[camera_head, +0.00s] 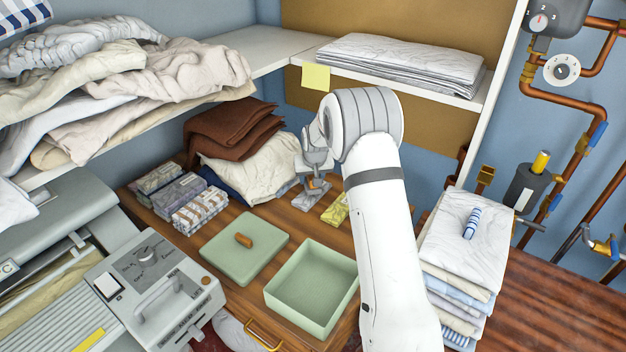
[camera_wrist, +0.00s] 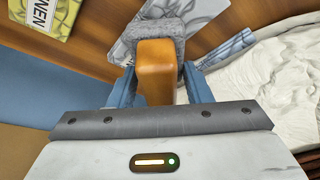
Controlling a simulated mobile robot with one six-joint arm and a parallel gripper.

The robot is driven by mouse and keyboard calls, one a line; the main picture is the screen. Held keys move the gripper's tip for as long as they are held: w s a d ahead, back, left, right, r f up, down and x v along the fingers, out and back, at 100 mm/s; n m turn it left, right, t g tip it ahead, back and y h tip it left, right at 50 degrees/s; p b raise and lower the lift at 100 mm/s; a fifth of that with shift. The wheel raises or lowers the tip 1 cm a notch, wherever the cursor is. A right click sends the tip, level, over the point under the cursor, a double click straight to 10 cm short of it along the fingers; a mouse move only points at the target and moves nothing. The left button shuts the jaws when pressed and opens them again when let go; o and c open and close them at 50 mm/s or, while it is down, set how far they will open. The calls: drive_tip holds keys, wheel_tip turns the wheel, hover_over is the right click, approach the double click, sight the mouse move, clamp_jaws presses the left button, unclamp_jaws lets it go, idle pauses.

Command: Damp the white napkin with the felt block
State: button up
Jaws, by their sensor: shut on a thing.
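My gripper (camera_head: 315,178) is shut on the felt block. In the wrist view my gripper (camera_wrist: 160,88) has its blue-grey fingers on either side of the block's orange wooden handle (camera_wrist: 155,72). The grey felt (camera_wrist: 152,29) shows beyond the handle. The block is over or near flat printed packets at the back of the wooden counter; I cannot tell if it touches them. A white napkin (camera_head: 468,232) lies on top of the folded stack at right, apart from my gripper, with a blue-striped roll on it. A crumpled white cloth (camera_head: 255,172) lies left of my gripper.
An open green box (camera_head: 312,283) stands on the counter, with its lid (camera_head: 243,250) lying beside it. Wrapped bundles (camera_head: 178,192) sit at left. The ironer (camera_head: 50,235) is at lower left. A shelf (camera_head: 465,95) with folded linen hangs above my gripper. Copper pipes run at right.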

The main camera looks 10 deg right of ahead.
drive_tip(key=shift+r+p, duration=0.95)
drive_tip(key=shift+r, duration=1.65)
